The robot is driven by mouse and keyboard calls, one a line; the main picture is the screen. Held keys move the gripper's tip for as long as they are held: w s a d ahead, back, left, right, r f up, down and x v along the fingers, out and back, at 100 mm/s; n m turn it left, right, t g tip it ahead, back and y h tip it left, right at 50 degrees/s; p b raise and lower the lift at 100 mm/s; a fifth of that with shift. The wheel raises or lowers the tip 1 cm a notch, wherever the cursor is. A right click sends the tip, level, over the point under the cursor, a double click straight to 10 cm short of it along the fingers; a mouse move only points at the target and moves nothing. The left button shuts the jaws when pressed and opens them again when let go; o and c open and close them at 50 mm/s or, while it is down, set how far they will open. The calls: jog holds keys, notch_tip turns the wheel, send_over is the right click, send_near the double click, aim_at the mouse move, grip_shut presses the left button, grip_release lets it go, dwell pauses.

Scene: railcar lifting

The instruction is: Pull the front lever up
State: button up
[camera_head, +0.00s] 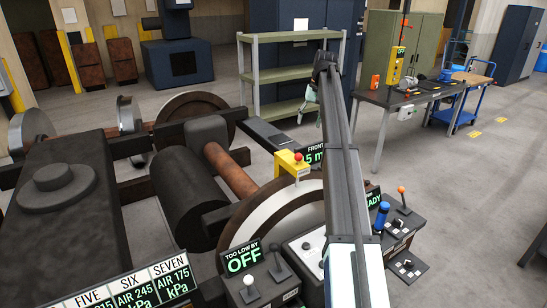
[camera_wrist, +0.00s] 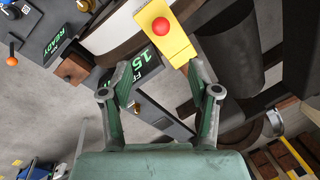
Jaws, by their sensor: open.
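I cannot tell which lever is the front one. On the console, a white-knobbed lever (camera_head: 250,290) and a black lever (camera_head: 278,263) stand beside the OFF display, and a blue-handled lever (camera_head: 382,215) and an orange-knobbed lever (camera_head: 403,197) stand at the right. The orange knob (camera_wrist: 12,61) also shows in the wrist view. The "FRONT" display (camera_head: 315,156) reads about 15 mm and is partly hidden by my arm. My gripper (camera_wrist: 160,80) is open and empty, its fingers apart in front of that display. In the head view, the gripper (camera_head: 312,105) is high, well beyond the levers.
A yellow post with a red button (camera_wrist: 162,28) stands close ahead of my fingers. Dark wheels and axles (camera_head: 232,170) fill the left. A green shelf (camera_head: 285,75) and a workbench (camera_head: 410,95) stand behind. The floor at right is mostly clear.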

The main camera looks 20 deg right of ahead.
aim_at(298, 156)
jog(key=a+f+p, duration=0.1)
jog(key=f, duration=0.4)
jog(key=w+a+f+p, duration=0.1)
jog(key=f+p, duration=0.1)
jog(key=f, duration=0.4)
jog(key=a+f+p, duration=0.1)
jog(key=f+p, duration=0.1)
jog(key=f, duration=0.3)
jog(key=shift+w+f, duration=0.25)
grip_shut()
jog(key=shift+r, duration=0.15)
